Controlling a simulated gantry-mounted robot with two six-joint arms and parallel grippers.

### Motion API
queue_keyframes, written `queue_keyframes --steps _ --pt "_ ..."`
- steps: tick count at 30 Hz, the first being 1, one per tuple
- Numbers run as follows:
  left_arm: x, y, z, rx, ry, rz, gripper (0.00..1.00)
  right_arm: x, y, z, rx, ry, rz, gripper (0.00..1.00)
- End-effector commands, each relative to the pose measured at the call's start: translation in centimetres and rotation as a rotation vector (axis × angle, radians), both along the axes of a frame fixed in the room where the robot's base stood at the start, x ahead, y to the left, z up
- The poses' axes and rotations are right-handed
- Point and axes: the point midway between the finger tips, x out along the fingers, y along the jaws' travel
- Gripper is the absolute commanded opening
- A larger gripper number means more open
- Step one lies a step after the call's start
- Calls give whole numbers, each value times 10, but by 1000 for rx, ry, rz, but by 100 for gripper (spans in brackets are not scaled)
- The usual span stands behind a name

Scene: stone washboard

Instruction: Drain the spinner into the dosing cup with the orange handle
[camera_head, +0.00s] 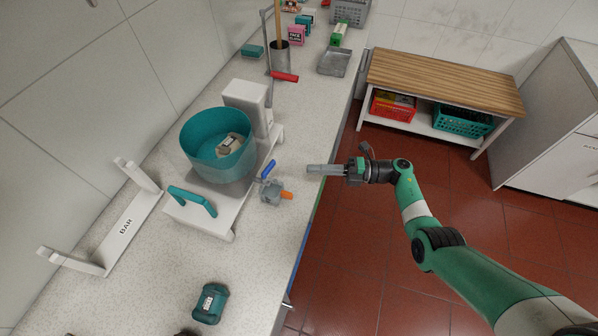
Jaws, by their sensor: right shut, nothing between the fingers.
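The spinner is a teal bowl (205,145) on a white base (200,222) with a white column behind it. A pale labelled block lies in the bowl; I cannot tell any liquid. A blue lever (268,168) sticks up at the right side of the base. Just below the lever is a small grey dosing cup (269,193) with an orange handle (287,196) pointing right. My right gripper (310,169) is shut and empty, to the right of the lever and cup and apart from both, near the counter's edge. My left gripper is not in view.
A teal bar handle (193,200) stands at the base's front. A white bracket marked BAR (125,227) lies left. A teal container (210,303) stands in front. A metal holder with tools (281,62) and a grey tray (335,62) are farther back. The front counter is mostly clear.

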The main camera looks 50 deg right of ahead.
Motion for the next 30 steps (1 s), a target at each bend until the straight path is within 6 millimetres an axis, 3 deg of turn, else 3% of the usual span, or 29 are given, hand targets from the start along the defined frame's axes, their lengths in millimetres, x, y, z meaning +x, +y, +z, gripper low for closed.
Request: queue_keyframes --steps 4,9,27,30 --pt "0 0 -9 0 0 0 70 -15 -26 -3 -1 0 -3 0" --pt "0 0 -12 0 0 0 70 -23 -38 -1 0 0 0 0" --pt "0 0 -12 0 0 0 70 -24 -39 0 1 1 1 0" --pt "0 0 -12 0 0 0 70 -20 -30 0 1 1 21 0"
